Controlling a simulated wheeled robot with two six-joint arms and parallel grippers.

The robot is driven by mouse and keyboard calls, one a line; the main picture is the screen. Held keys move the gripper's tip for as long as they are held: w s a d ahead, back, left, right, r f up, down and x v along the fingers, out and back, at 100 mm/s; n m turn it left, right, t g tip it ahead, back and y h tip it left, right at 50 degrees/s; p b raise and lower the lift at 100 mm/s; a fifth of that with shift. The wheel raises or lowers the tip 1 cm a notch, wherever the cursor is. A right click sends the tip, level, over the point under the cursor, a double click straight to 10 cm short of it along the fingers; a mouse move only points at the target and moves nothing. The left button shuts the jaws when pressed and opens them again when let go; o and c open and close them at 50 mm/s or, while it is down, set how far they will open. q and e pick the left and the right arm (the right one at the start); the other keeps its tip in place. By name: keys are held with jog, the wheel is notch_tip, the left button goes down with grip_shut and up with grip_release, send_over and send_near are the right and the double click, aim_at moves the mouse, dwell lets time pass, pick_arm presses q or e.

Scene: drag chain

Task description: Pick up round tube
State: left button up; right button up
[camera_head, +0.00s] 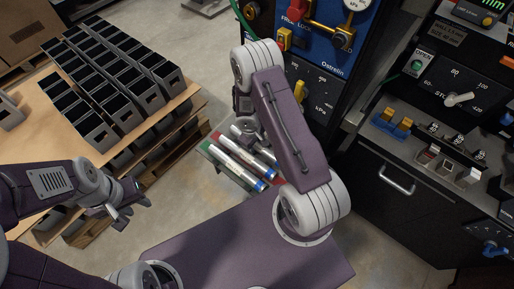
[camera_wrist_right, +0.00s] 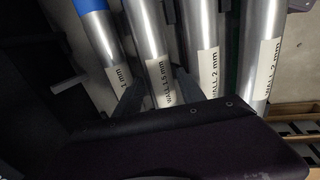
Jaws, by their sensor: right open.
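Several silvery round tubes (camera_head: 238,160) with blue ends lie side by side on a low stand in the head view. My right arm partly covers them. In the right wrist view they carry wall-thickness labels; one tube (camera_wrist_right: 155,60) reads "WALL 1.5 mm" and another (camera_wrist_right: 207,60) reads "WALL 2 mm". My right gripper (camera_wrist_right: 155,92) is open, its dark fingers on either side of the 1.5 mm tube. I cannot tell whether they touch it. My left gripper (camera_head: 132,211) looks open and empty, hanging in the air away from the tubes.
A wooden table (camera_head: 150,160) at left holds rows of grey bins (camera_head: 98,125). A blue pressure panel (camera_head: 330,35) stands behind the tubes. A dark control console (camera_head: 400,185) with knobs and switches fills the right. Floor shows between table and tube stand.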

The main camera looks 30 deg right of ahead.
aim_at(258, 142)
jog(key=shift+w+f, duration=0.15)
jog(key=shift+f, duration=0.25)
jog(key=shift+r, duration=0.1)
jog(key=shift+d, duration=0.1)
grip_shut()
jog(key=shift+r, duration=0.2)
notch_tip(258, 142, up, 4)
jog(key=p, duration=0.2)
jog(key=shift+p, duration=0.35)
jog(key=shift+s+d+r+b, duration=0.4)
jog(key=shift+s+d+b, duration=0.1)
jog(key=shift+s+d, duration=0.15)
jog(key=shift+s+d+r+b, duration=0.35)
jog(key=shift+s+d+b, duration=0.1)
jog(key=shift+s+d, duration=0.15)
jog(key=s+d+r, duration=0.5)
jog(key=d, duration=0.1)
jog(key=shift+s, duration=0.35)
